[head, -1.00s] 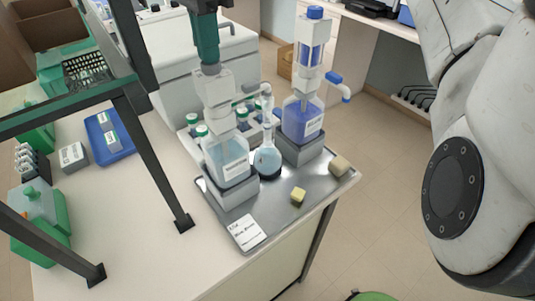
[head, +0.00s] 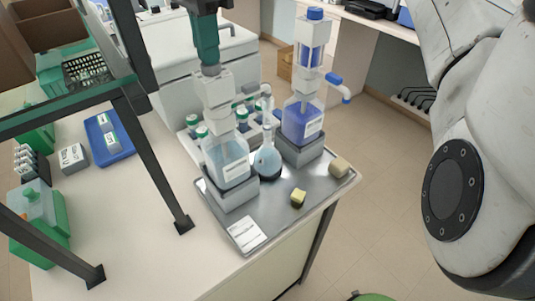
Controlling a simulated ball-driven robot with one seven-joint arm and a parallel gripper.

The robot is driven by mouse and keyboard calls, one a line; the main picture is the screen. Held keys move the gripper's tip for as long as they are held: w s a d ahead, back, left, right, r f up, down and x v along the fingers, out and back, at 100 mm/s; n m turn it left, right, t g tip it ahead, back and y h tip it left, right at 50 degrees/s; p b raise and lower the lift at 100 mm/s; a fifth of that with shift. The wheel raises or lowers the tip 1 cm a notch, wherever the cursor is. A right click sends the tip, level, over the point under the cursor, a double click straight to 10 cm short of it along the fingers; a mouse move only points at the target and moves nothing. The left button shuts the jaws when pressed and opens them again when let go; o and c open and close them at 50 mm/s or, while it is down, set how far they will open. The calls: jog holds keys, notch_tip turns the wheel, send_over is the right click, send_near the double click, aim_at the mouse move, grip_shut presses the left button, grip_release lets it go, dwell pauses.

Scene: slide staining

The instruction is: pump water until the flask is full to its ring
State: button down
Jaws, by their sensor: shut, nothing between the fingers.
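A clear bottle (head: 226,160) with pale blue liquid and a white label stands on a grey block at the left of the metal tray. A white pump (head: 219,97) tops it, with its spout reaching right over the flask. The small round flask (head: 267,162) stands upright beside it and holds pale blue liquid. Its ring and exact level are too small to tell. My gripper (head: 210,70) is shut and empty, pointing down at the top of this pump. It looks in contact, but the overlap hides the exact touch point.
A second bottle (head: 301,124) of darker blue liquid, with a blue-capped pump, stands right of the flask. Two small blocks (head: 298,197) and a white card (head: 245,235) lie on the tray (head: 276,222). A dark shelf frame (head: 150,150) stands at the left.

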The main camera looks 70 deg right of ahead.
jog(key=shift+r+p, duration=1.85)
jog(key=shift+r, duration=0.95)
jog(key=shift+f, duration=0.15)
jog(key=shift+f+b, duration=2.15)
jog(key=shift+f, duration=0.6)
jog(key=shift+r+p, duration=1.85)
jog(key=shift+r, duration=1.05)
jog(key=shift+f, duration=0.15)
